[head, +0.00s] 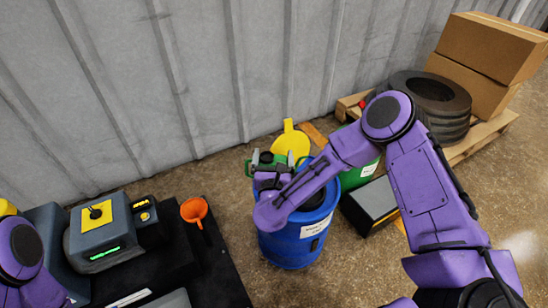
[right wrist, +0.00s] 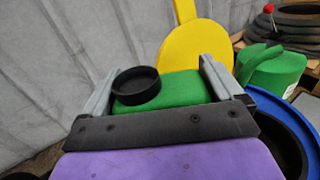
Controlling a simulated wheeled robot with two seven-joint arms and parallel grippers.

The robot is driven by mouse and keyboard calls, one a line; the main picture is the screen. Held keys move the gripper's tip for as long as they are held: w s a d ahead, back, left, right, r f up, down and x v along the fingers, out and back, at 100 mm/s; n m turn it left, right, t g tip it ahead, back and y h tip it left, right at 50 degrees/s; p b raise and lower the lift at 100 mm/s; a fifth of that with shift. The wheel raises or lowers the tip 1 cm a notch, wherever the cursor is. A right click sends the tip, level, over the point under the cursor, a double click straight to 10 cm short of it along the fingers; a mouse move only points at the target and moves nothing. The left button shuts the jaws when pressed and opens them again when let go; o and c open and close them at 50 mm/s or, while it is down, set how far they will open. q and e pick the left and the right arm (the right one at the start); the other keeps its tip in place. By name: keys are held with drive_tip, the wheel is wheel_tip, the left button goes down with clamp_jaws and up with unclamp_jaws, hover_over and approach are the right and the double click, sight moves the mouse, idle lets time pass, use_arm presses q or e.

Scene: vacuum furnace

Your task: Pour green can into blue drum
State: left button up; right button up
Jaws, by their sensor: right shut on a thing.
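The blue drum (head: 285,245) stands on the floor with a white label on its front; its dark open top is partly hidden by my right arm. My right gripper (head: 274,167) is at the drum's back left, above its rim. It is shut on a green can (right wrist: 178,91) with a round black cap or spout. The can also shows in the head view (head: 265,157), seemingly about upright. In the right wrist view the drum's blue rim (right wrist: 275,97) is right of the can. My left gripper is out of view; only part of that arm shows.
A yellow disc with a tab (head: 291,142) stands behind the drum. Another green container (head: 360,176) is right of it, beside a dark box (head: 373,204). A pallet holds tires (head: 432,95) and cartons (head: 490,47). An orange funnel (head: 194,209) and grey device (head: 101,233) are left. A corrugated wall is behind.

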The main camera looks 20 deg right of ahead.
drive_tip(key=shift+a+r+m, duration=0.1)
drive_tip(key=shift+r+m, duration=0.45)
drive_tip(key=shift+m, duration=0.65)
drive_tip(key=shift+r+m+p, duration=0.65)
drive_tip(key=shift+r+m, duration=0.55)
drive_tip(key=shift+m, duration=0.2)
drive_tip(key=shift+s+d+r+m+p, duration=0.15)
drive_tip(key=shift+d+r+m+p, duration=0.3)
drive_tip(key=shift+r+m, duration=0.45)
drive_tip(key=shift+m, duration=0.3)
drive_tip(key=shift+s+d+r, duration=0.1)
drive_tip(key=shift+d+r, duration=0.05)
drive_tip(key=shift+s+d+r+m+b, duration=0.15)
drive_tip(key=shift+d+r+m+b, duration=0.2)
drive_tip(key=shift+r+m, duration=0.35)
drive_tip(key=shift+s+d+r+m+b, duration=0.15)
drive_tip(key=shift+d+r+m+b, duration=0.2)
drive_tip(key=shift+m, duration=0.55)
drive_tip(key=shift+s+d+r+m+b, duration=0.3)
drive_tip(key=shift+d+r+m+b, duration=0.2)
drive_tip(key=shift+m, duration=0.35)
drive_tip(key=shift+s+d+r+m+b, duration=0.3)
drive_tip(key=shift+d+r+m, duration=0.25)
drive_tip(key=shift+m, duration=0.3)
idle(0.8)
